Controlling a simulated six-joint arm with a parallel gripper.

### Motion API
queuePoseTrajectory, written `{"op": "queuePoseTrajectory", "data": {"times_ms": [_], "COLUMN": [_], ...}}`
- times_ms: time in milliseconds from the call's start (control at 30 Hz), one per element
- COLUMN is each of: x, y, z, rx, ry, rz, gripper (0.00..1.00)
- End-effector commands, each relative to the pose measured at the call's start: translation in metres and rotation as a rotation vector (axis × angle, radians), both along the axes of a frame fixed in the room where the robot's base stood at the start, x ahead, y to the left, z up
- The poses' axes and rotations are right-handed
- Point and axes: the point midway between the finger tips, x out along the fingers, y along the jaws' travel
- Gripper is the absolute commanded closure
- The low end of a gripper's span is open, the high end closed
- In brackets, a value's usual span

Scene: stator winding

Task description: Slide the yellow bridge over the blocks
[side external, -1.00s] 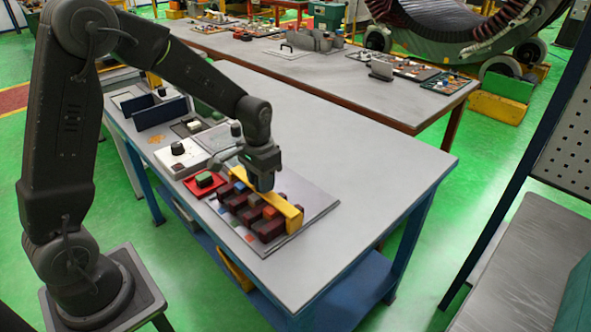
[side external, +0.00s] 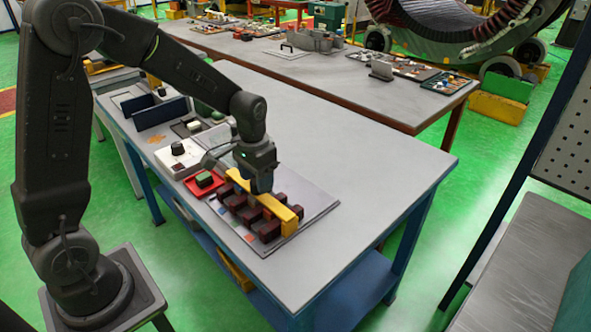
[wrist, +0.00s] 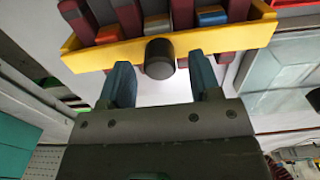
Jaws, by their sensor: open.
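The yellow bridge (side external: 272,207) lies across the row of dark red blocks (side external: 236,201), whose ends show on both sides of it. In the wrist view the bridge (wrist: 100,57) spans the upper part, with a black round knob (wrist: 160,58) at its middle. Dark red blocks (wrist: 129,18) and small blue and orange pieces (wrist: 212,15) show within its frame. My gripper (side external: 261,188) is low over the middle of the bridge. In the wrist view its open fingers (wrist: 161,75) stand on either side of the knob, with gaps; nothing is held.
A red tray with a green block (side external: 204,180) and a white box with a black knob (side external: 178,149) stand at the left. Dark blue upright panels (side external: 160,110) are farther back. The grey table top (side external: 340,160) to the right is clear.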

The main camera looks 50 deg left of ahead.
Motion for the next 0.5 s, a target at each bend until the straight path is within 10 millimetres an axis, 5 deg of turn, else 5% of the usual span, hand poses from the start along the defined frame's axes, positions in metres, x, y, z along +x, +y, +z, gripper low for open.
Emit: {"op": "queuePoseTrajectory", "data": {"times_ms": [500], "x": [0.0], "y": [0.0], "z": [0.04], "rx": [0.0], "ry": [-0.001], "rz": [0.0], "gripper": [0.43]}}
